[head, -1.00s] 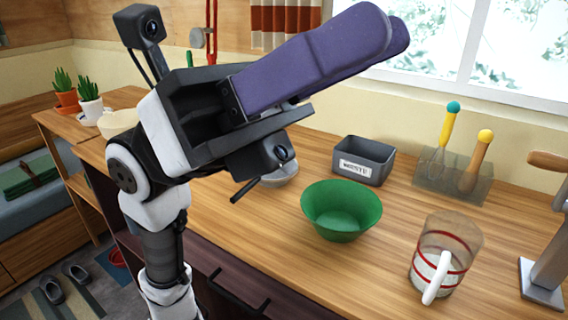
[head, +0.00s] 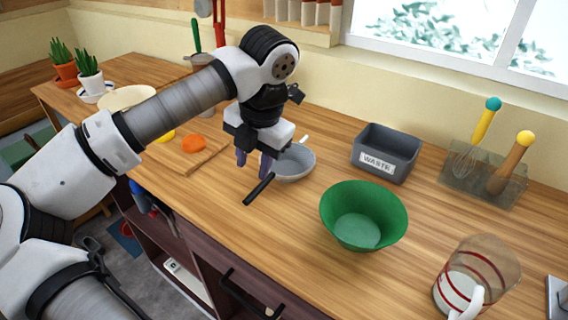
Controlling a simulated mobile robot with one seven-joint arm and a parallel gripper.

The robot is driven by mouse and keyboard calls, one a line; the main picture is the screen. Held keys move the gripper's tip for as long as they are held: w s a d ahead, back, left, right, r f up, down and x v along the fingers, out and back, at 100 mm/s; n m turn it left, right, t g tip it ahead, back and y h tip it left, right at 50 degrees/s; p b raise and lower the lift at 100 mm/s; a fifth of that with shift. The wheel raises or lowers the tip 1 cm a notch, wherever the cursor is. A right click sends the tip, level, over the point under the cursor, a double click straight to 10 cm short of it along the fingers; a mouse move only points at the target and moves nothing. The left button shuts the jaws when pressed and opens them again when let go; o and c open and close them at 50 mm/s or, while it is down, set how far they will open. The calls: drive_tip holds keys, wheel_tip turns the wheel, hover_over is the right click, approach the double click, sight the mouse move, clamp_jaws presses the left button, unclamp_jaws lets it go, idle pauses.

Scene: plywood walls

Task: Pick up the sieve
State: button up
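What looks like the sieve, a shallow grey bowl (head: 297,163) with a black handle pointing toward the counter's front edge and a small pale tab at the back, rests on the wooden counter. My gripper (head: 254,163) points down close to the handle side of the sieve, with its two purple fingers apart and nothing seen between them. It partly hides the bowl's left side and the join with the handle. I cannot tell how high the fingertips are above the counter or whether they touch the handle.
A green bowl (head: 363,214) stands right of the sieve, with a grey WASTE bin (head: 388,153) behind. A measuring cup (head: 477,275) and a utensil holder (head: 483,175) stand further right. An orange item (head: 193,144) lies on a board at left. The counter's front is clear.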

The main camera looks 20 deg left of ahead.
sight(252, 194)
drive_tip(key=x, duration=0.5)
drive_tip(key=shift+p, duration=0.35)
drive_tip(key=shift+d+p+x, duration=0.2)
drive_tip(key=shift+p+x, duration=0.35)
drive_tip(key=shift+x, duration=0.8)
drive_tip(key=shift+d+p+x, duration=0.25)
drive_tip(key=shift+p+x, duration=0.3)
drive_tip(key=shift+x, duration=0.8)
drive_tip(key=shift+s+f, duration=0.1)
drive_tip(key=shift+c, duration=0.3)
clamp_jaws()
